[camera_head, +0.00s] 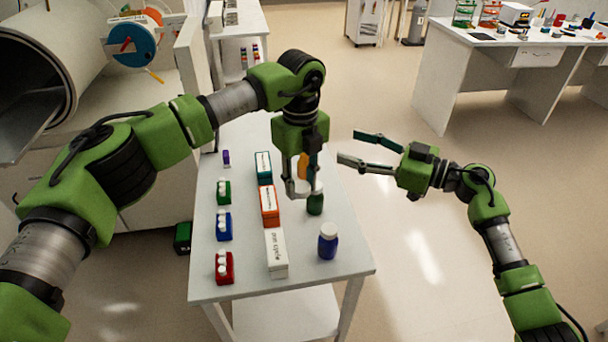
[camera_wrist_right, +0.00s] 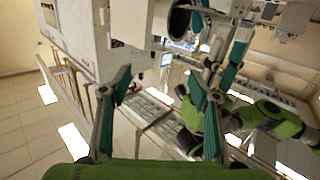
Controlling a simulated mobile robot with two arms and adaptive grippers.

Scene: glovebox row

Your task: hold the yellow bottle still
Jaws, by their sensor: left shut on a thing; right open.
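The yellow bottle (camera_head: 303,166) is in the head view on the white table, partly hidden by the fingers of my left gripper (camera_head: 303,187). My left gripper points down from above and is shut on it. I cannot tell whether the bottle's base touches the table. My right gripper (camera_head: 362,150) is open and empty, to the right of the table's edge. In the right wrist view its two fingers stand wide apart with nothing between them.
A green bottle (camera_head: 315,203) stands just in front of the left gripper and a blue bottle (camera_head: 328,241) nearer the front edge. Several boxes, including a white one (camera_head: 276,253) and a red one (camera_head: 224,268), stand on the white table (camera_head: 320,282). Open floor lies to the right.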

